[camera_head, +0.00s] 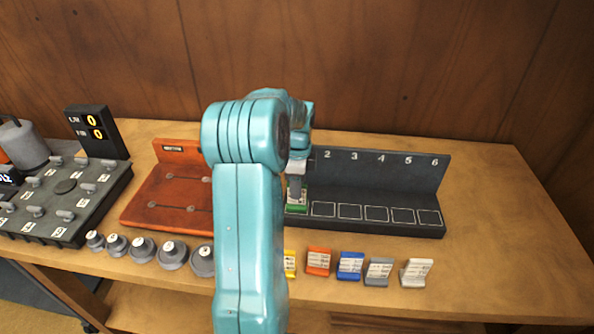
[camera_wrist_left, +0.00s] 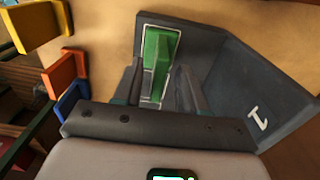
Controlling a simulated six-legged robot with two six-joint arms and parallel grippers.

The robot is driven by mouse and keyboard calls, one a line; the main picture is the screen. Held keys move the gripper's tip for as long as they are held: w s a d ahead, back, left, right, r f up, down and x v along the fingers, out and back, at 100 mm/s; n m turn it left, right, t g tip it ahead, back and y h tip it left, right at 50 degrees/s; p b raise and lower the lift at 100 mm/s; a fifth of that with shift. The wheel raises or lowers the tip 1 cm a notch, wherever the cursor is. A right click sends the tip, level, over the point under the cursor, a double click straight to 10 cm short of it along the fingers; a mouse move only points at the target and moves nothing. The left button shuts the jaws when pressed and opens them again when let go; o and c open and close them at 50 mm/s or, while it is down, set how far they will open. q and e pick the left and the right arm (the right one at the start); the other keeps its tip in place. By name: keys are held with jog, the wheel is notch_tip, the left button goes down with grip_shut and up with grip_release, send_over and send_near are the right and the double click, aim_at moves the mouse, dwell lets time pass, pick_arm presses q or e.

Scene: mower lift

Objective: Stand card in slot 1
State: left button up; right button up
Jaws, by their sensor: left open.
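The dark slot rack (camera_head: 395,172) stands on the table, with numbers 2 to 6 showing on its back panel; my arm hides the 1. A green card (camera_head: 299,209) is in the outlined slot 1 at the rack's left end. In the left wrist view the green card (camera_wrist_left: 158,52) sits inside the slot outline beside the panel marked 1. My left gripper (camera_head: 296,181) is above the slot, pointing down. Its open fingers (camera_wrist_left: 156,92) are on either side of the card's near end. My right gripper is not in view.
Yellow (camera_head: 290,264), orange (camera_head: 318,261), blue (camera_head: 350,266), grey (camera_head: 379,271) and white (camera_head: 416,273) cards line the front edge. Slots 2 to 6 are empty. A red-brown board (camera_head: 160,199), grey knobbed weights (camera_head: 143,249) and a switch panel (camera_head: 75,215) lie left.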

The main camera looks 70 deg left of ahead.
pick_arm(q)
notch_tip(320, 180, up, 11)
jog(key=shift+r, duration=0.15)
jog(key=shift+d, duration=0.1)
dwell(0.4)
